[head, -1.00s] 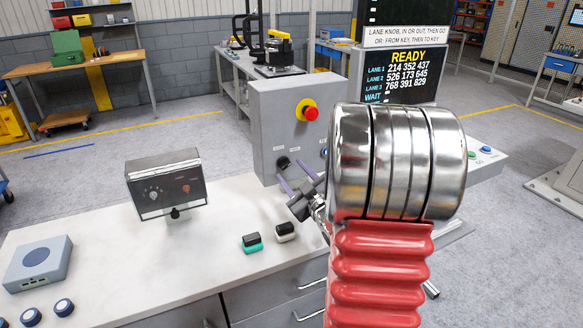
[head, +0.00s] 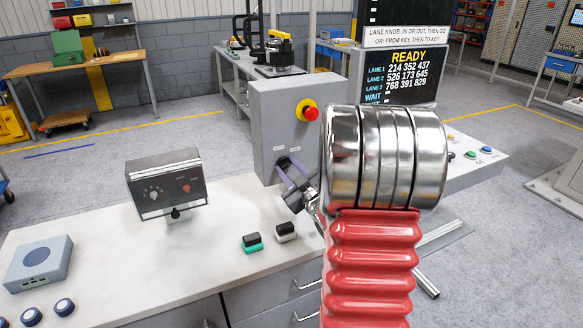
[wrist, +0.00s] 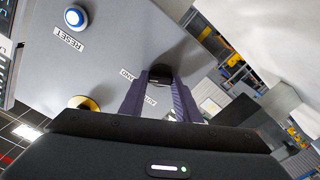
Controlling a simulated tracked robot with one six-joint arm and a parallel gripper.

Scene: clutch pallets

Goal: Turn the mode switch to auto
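The mode switch is a small black knob (head: 283,161) low on the front of the grey control box (head: 268,115). In the wrist view the knob (wrist: 160,74) sits between the tips of my gripper (wrist: 160,86). One purple-grey finger lies on each side, close against it. My gripper also shows in the head view (head: 288,168), with its fingers drawn close together at the knob. Small labels lie beside the knob in the wrist view, partly covered by the fingers. The knob's exact setting cannot be read.
A red stop button (head: 311,113) on a yellow base sticks out above the switch. A blue button (wrist: 76,17) labelled RESET is on the same face. A small meter box (head: 167,184) and two small blocks (head: 252,243) stand on the white bench. The bench between them is clear.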

